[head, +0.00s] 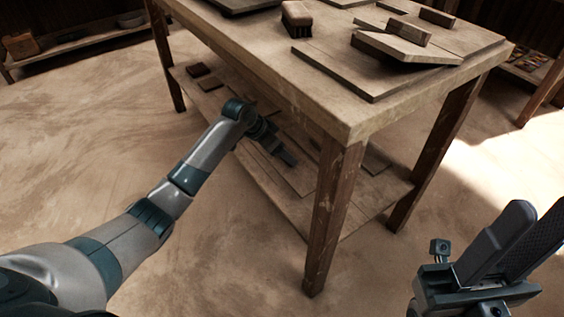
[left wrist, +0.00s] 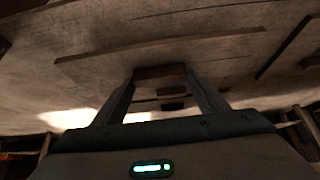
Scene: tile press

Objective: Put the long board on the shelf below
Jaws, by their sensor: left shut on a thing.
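My left gripper (head: 287,158) reaches under the tabletop, low over the lower shelf (head: 272,190). It is shut on a small dark wooden block (left wrist: 160,72), which looks like a handle, between the fingertips in the left wrist view. A flat long board (head: 301,178) lies at shelf level just beyond the fingers in the head view. I cannot tell whether the block is fixed to it or whether it rests fully on the shelf. My right gripper (head: 520,235) is at the lower right, empty, its fingers apart.
The tabletop (head: 255,60) overhangs the shelf, and a front leg (head: 333,215) stands right of my left gripper. On top are a brush (head: 297,17) and a tilted board with a handle block (head: 407,48). Small dark tiles (head: 198,70) lie at the shelf's left end.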

